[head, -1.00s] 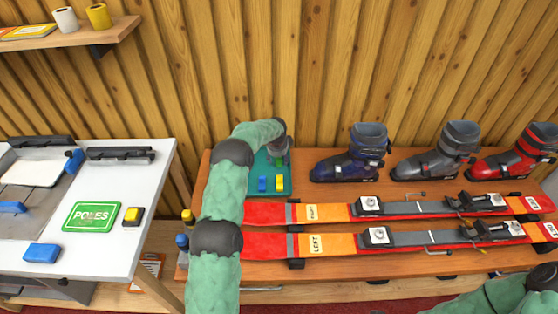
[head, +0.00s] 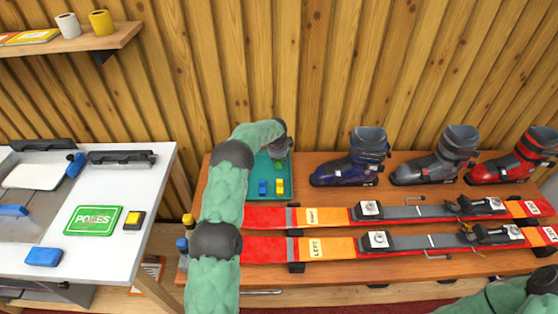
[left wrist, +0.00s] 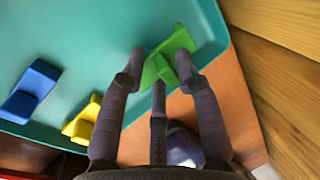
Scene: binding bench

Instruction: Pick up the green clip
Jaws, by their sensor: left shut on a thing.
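The green clip (left wrist: 178,47) is between the fingertips of my left gripper (left wrist: 160,66) in the left wrist view. The gripper is shut on it, over the teal tray (left wrist: 112,25) close to one rim. I cannot tell how far the clip is above the tray floor. In the head view my left gripper (head: 281,154) points down over the back right of the tray (head: 257,160), and the clip is mostly hidden there. My right gripper is out of view; only part of that arm shows at the lower right.
A blue clip (head: 263,187) and a yellow clip (head: 280,186) lie in the tray. Two skis (head: 335,245) lie in front of it to the right. A dark blue boot (head: 350,170) stands right of the tray. The wooden wall (head: 320,80) is close behind.

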